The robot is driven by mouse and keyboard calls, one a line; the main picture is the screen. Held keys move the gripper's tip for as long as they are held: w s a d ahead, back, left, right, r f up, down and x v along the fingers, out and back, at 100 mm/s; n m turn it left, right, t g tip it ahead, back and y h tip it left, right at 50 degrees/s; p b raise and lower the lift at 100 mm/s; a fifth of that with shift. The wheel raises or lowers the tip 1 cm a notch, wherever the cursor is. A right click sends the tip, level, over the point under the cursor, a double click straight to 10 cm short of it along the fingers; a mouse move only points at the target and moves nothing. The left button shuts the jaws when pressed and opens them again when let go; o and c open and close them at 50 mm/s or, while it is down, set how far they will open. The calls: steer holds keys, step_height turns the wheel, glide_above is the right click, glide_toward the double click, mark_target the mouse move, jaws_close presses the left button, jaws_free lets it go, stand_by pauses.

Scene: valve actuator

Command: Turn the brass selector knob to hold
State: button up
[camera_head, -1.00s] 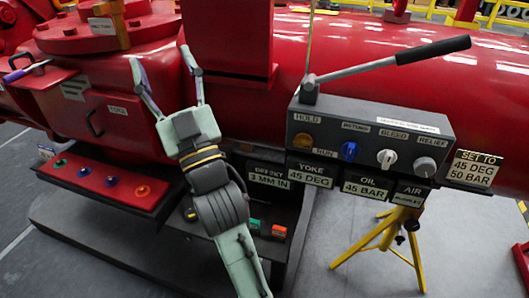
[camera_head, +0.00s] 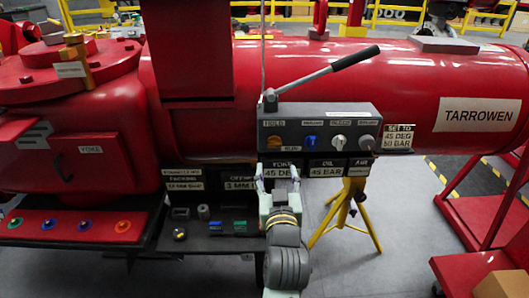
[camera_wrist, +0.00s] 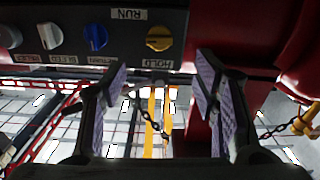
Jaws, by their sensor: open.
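The brass selector knob (camera_head: 274,141) is at the left end of the dark grey control box (camera_head: 345,122), between a HOLD label (camera_head: 272,123) and a RUN label (camera_head: 291,148). It also shows in the wrist view (camera_wrist: 159,38), where the labels appear upside down. Its ridge looks roughly crosswise there, but I cannot tell exactly which label it points at. My gripper (camera_head: 277,177) is open and empty, with its fingers pointing up just below the knob in the head view. In the wrist view the open fingers (camera_wrist: 163,88) lie either side of the knob's column, apart from it.
A blue knob (camera_head: 310,141), a white knob (camera_head: 338,141) and a grey knob (camera_head: 366,143) sit right of the brass one. A long black-handled lever (camera_head: 345,60) rises above the box. A yellow stand (camera_head: 345,212) is below. The red cylinder (camera_head: 400,85) lies behind.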

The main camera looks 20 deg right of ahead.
mark_target(275, 146)
steer(key=b+x, duration=0.5)
steer(key=x, duration=0.4)
steer(key=shift+w+d, duration=0.1)
steer(key=shift+w, duration=0.2)
steer(key=shift+w+d, duration=0.2)
steer(key=shift+w, duration=0.45)
steer(key=shift+c, duration=0.2)
steer(key=c, duration=1.1)
